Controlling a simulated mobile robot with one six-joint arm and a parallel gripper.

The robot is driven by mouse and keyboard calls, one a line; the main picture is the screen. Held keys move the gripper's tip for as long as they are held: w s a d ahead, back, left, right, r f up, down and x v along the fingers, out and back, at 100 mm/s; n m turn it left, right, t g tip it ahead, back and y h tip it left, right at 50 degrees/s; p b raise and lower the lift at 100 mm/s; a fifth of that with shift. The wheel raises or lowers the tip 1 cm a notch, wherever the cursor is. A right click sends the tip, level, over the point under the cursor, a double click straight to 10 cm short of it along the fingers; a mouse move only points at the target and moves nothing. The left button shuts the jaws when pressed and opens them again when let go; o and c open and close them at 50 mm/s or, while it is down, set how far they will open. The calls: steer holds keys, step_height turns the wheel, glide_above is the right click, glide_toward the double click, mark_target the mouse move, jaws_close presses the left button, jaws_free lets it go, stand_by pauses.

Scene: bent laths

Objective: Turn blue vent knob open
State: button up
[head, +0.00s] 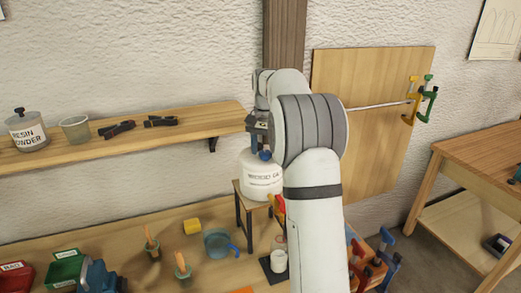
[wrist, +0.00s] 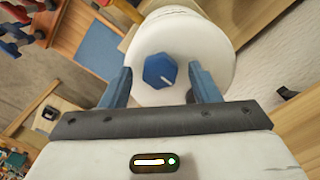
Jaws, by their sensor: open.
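In the wrist view my gripper (wrist: 160,82) is open, with one blue finger on each side of the knob and a gap on both sides. In the head view the container (head: 262,178) stands on a small wooden stand, and a bit of the blue knob (head: 265,155) shows just below my gripper (head: 258,140). My arm hides the container's right side.
A wall shelf (head: 120,135) on the left holds a resin powder jar (head: 27,130), a cup (head: 75,130) and black clamps. The workbench below holds pots, a blue mug (head: 218,243) and bins. A wooden board (head: 375,130) with clamps stands behind my arm.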

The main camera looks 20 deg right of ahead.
mark_target(266, 152)
steer(key=shift+r+b, duration=0.5)
steer(key=shift+r, duration=3.4)
